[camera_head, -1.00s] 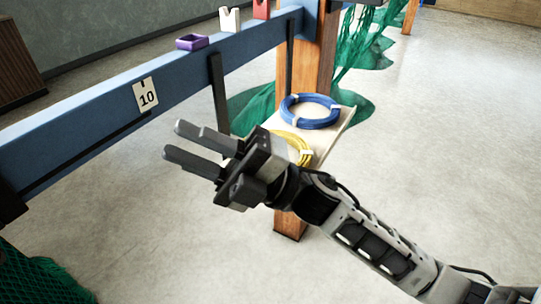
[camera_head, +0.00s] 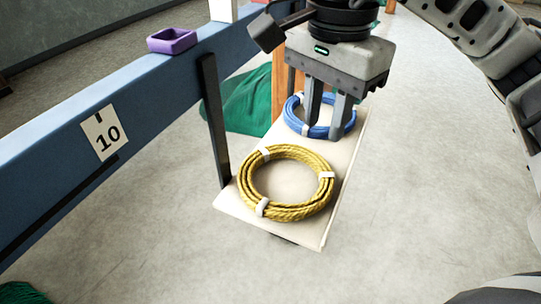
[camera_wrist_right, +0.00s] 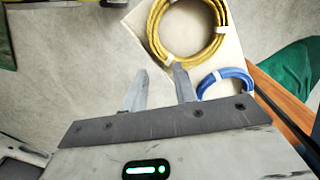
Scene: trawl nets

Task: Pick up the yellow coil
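The yellow coil (camera_head: 315,205) lies flat on a pale shelf board (camera_head: 230,203), bound with white bands. In the right wrist view the yellow coil (camera_wrist_right: 158,45) shows at the top, cut off by the frame edge. My right gripper (camera_head: 326,135) points down and is open and empty, its fingers apart. In the head view it appears beyond the yellow coil, in front of part of the blue coil. In the right wrist view the right gripper's fingertips (camera_wrist_right: 160,69) are just below the yellow coil in the picture. My left gripper is not in view.
A blue coil (camera_head: 293,116) lies on the same board behind the yellow one; it also shows in the wrist view (camera_wrist_right: 225,75). A blue beam (camera_head: 50,165) with a "10" label and a purple open box (camera_head: 172,41) runs along the left. A dark bracket (camera_head: 215,125) stands beside the board.

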